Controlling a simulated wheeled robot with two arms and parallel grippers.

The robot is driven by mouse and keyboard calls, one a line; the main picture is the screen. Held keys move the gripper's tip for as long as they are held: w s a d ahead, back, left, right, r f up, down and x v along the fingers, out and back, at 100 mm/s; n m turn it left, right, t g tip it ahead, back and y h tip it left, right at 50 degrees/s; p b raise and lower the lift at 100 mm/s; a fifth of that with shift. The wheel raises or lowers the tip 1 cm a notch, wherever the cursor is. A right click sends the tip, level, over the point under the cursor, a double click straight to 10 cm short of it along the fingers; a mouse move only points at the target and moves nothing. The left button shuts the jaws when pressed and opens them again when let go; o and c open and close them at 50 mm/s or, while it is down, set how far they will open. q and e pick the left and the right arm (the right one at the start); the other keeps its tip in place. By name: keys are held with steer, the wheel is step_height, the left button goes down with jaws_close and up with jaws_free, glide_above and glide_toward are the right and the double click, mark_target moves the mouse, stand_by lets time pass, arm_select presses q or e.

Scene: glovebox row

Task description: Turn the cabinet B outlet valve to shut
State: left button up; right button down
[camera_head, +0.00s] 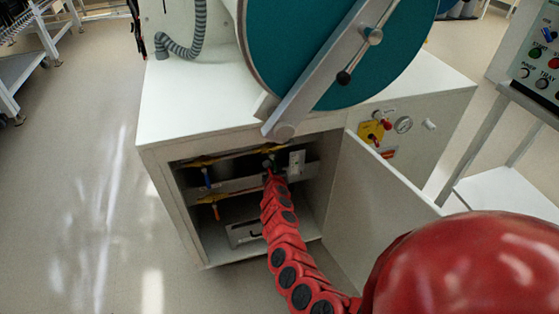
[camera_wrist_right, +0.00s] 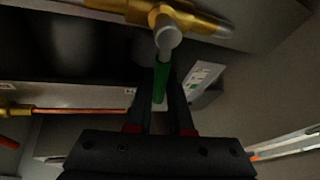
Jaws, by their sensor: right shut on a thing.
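A brass valve (camera_wrist_right: 165,22) with a grey stem end and a green lever handle (camera_wrist_right: 161,82) fills the top of the right wrist view. The green lever points from the valve toward my wrist, crosswise to the brass pipe in that picture. My right gripper (camera_wrist_right: 160,100) is shut on the green lever, one finger on each side. In the head view my right gripper (camera_head: 271,166) is small and dark inside the open cabinet, at the upper pipe. I cannot read any label naming the valve. My left gripper is not in view.
A blue lever (camera_head: 206,178) and an orange lever (camera_head: 215,211) hang left inside the cabinet. A white tag plate (camera_head: 297,161) is right of my gripper. The open cabinet door (camera_head: 375,205) stands close right of my arm. A control panel (camera_head: 540,62) is at far right.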

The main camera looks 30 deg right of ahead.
steer(key=shift+a+m+y+p, duration=0.4)
steer(key=shift+m+y+p, duration=0.1)
steer(key=shift+m+p, duration=0.1)
steer(key=shift+w+a+f+m+y, duration=0.15)
steer(key=shift+a+m+y, duration=0.15)
steer(key=shift+a, duration=0.05)
steer(key=c, duration=0.8)
jaws_free()
steer(key=shift+c, duration=0.2)
steer(key=shift+p, duration=0.35)
